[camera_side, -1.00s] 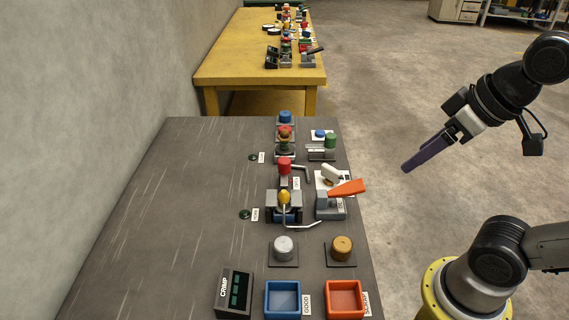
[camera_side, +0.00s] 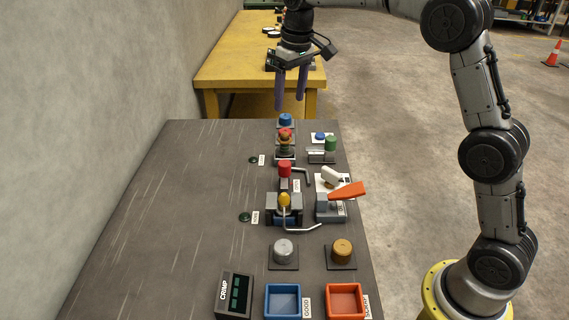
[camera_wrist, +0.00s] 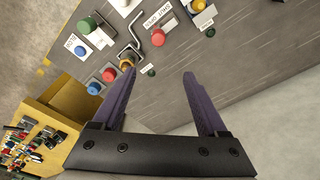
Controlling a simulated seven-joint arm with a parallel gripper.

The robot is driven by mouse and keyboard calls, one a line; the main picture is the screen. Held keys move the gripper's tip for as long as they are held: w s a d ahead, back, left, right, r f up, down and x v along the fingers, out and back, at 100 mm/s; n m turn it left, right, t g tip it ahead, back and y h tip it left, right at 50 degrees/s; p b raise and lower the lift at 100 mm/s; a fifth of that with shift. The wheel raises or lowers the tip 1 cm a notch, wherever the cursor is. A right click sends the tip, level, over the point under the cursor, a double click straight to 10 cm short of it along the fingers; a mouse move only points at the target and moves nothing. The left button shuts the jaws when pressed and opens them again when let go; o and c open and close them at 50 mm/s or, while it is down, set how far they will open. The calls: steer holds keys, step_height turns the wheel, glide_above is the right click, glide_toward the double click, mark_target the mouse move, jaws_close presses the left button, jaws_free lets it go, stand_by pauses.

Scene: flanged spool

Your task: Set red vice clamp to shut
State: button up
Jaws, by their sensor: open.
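A red cylinder (camera_side: 285,168) stands mid-bench in the side view, with a bent metal handle (camera_side: 301,171) beside it. It also shows in the wrist view (camera_wrist: 158,37). An orange-red lever (camera_side: 347,190) on a grey block (camera_side: 330,207) sits to its right, angled slightly upward. Another bent handle (camera_side: 303,229) runs below a yellow knob (camera_side: 284,199) on a grey and blue fixture. I cannot tell which part is the clamp or whether its jaws are closed. My gripper (camera_side: 290,104) is open and empty, high above the bench's far end; its purple fingers show in the wrist view (camera_wrist: 160,75).
A blue cap (camera_side: 286,118) and a small red piece (camera_side: 285,132) stand near the far end, beside a green cylinder (camera_side: 330,142). Blue (camera_side: 282,315) and orange (camera_side: 345,316) trays sit in front. The bench's left side (camera_side: 160,220) is mostly bare.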

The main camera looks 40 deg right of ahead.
steer(key=g, duration=0.2)
glide_toward(285, 163)
step_height(285, 163, down, 10)
steer(key=shift+f, duration=0.1)
jaws_close()
stand_by(0.5)
stand_by(1.1)
